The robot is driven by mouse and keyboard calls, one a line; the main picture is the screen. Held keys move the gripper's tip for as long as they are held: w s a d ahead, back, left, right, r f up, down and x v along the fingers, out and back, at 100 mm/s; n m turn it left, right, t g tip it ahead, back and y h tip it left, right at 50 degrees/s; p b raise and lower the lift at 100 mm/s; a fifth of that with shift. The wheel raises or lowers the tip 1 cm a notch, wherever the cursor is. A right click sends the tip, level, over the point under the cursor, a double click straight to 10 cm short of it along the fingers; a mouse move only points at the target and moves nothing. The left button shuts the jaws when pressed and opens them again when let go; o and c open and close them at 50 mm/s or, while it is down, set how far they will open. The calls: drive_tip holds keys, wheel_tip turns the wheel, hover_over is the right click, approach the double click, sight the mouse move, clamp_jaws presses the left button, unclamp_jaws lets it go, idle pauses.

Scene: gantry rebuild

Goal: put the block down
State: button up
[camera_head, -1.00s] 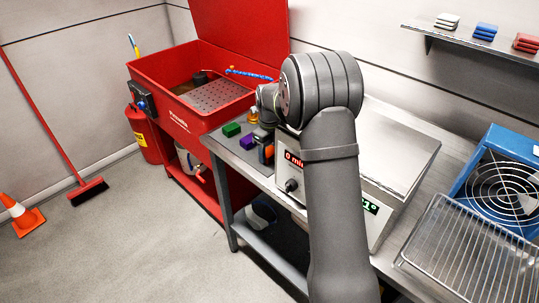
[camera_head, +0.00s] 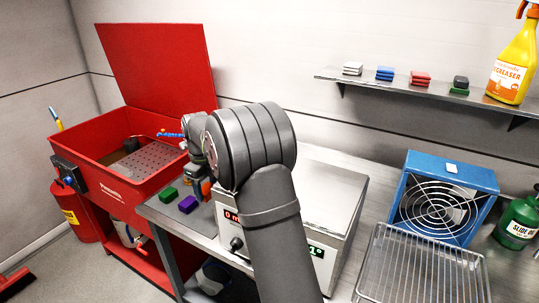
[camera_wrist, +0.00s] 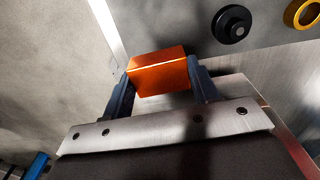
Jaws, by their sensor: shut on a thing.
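An orange block (camera_wrist: 158,74) sits between the two fingers of my gripper (camera_wrist: 160,82) in the wrist view, and the gripper is shut on it. In the head view the orange block (camera_head: 206,187) shows as a small patch beside my gripper, partly hidden by my wrist. It appears close above the bench's left end; I cannot tell whether it touches anything. A green block (camera_head: 168,194) and a purple block (camera_head: 187,204) lie on the bench, left of and in front of it.
A red parts washer (camera_head: 113,170) with its lid up stands left of the bench. A black round piece (camera_wrist: 232,24) and a yellow ring (camera_wrist: 303,13) show in the wrist view.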

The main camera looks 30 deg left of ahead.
drive_tip(key=w+d+r+n, duration=0.2)
drive_tip(key=w+r+n, duration=0.6)
drive_tip(key=w, duration=0.5)
drive_tip(key=w+d+r+n, duration=0.3)
drive_tip(key=w+d, duration=0.2)
drive_tip(key=d, duration=0.2)
drive_tip(key=w+d+r+n, duration=0.25)
drive_tip(key=w+d, duration=0.25)
drive_tip(key=d, duration=0.3)
drive_tip(key=s+d+f+n, duration=0.1)
drive_tip(key=s+d+n, duration=0.15)
drive_tip(key=d, duration=1.55)
drive_tip(key=s+d+f+n, duration=0.2)
drive_tip(key=s+d, duration=0.1)
drive_tip(key=d, duration=1.4)
drive_tip(key=s+d+f, duration=0.3)
drive_tip(key=s+d, duration=1.7)
hover_over(427, 273)
wheel_tip(427, 273, down, 7)
drive_tip(key=shift+s+f, duration=0.15)
drive_tip(key=shift+a+f, duration=0.1)
drive_tip(key=shift+f, duration=1.95)
